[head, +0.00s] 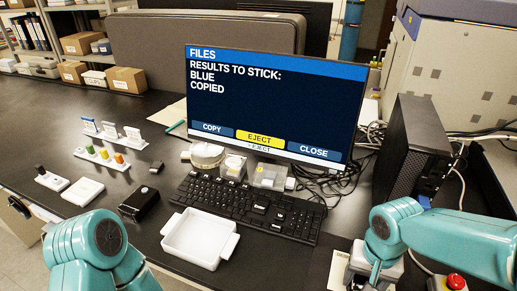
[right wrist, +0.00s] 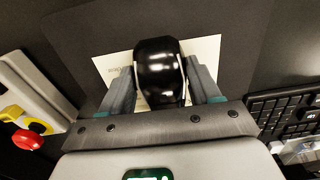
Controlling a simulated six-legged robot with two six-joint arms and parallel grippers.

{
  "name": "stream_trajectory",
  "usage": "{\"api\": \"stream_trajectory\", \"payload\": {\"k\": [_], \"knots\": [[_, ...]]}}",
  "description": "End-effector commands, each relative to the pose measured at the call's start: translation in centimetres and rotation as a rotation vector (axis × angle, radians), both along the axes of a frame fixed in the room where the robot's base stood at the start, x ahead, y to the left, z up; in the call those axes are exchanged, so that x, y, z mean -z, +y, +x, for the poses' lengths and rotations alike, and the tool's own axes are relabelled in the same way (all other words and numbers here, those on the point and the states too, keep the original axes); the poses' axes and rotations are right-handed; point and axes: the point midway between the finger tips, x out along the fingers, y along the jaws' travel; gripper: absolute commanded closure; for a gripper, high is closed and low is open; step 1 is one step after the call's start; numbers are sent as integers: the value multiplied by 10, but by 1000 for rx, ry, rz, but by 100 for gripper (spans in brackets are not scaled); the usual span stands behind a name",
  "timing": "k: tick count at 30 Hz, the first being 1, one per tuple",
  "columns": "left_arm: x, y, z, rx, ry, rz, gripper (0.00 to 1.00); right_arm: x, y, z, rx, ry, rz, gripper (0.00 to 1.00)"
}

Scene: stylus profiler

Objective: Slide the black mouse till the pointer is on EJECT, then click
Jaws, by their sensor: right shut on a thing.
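The monitor (head: 275,105) shows FILES, "RESULTS TO STICK: BLUE COPIED", and the buttons COPY, EJECT and CLOSE. The EJECT button (head: 260,139) is lit yellow, and the strip under the buttons also reads EJECT. I cannot make out a separate pointer arrow. In the right wrist view, the glossy black mouse (right wrist: 160,72) sits between the fingers of my right gripper (right wrist: 161,80), which is shut on its sides. A pale printed sheet (right wrist: 203,47) lies under it. In the head view my right arm hides the mouse. My left gripper is out of view.
The black keyboard (head: 248,205) lies left of the mouse area, with a white tray (head: 168,232) in front. A black computer tower (head: 411,150) stands behind my right arm. A red button (head: 456,282) is at the right edge. Small coloured-top pieces (head: 104,154) stand at left.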

Motion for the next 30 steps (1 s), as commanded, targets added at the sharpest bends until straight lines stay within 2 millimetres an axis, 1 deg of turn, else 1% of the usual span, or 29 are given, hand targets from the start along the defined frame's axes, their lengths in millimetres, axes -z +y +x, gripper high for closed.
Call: {"api": "stream_trajectory", "payload": {"k": [8, 9, 10, 11, 17, 18, 26, 30], "knots": [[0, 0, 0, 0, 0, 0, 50, 0, 0, 0, 0, 0, 0, 68], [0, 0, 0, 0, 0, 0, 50, 0, 0, 0, 0, 0, 0, 25], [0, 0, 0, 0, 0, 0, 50, 0, 0, 0, 0, 0, 0, 15], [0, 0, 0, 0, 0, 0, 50, 0, 0, 0, 0, 0, 0, 8], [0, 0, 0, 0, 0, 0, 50, 0, 0, 0, 0, 0, 0, 8], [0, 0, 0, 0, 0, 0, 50, 0, 0, 0, 0, 0, 0, 12], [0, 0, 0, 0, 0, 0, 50, 0, 0, 0, 0, 0, 0, 12], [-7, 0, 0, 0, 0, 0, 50, -8, 0, 0, 0, -1, 1, 12]]}}
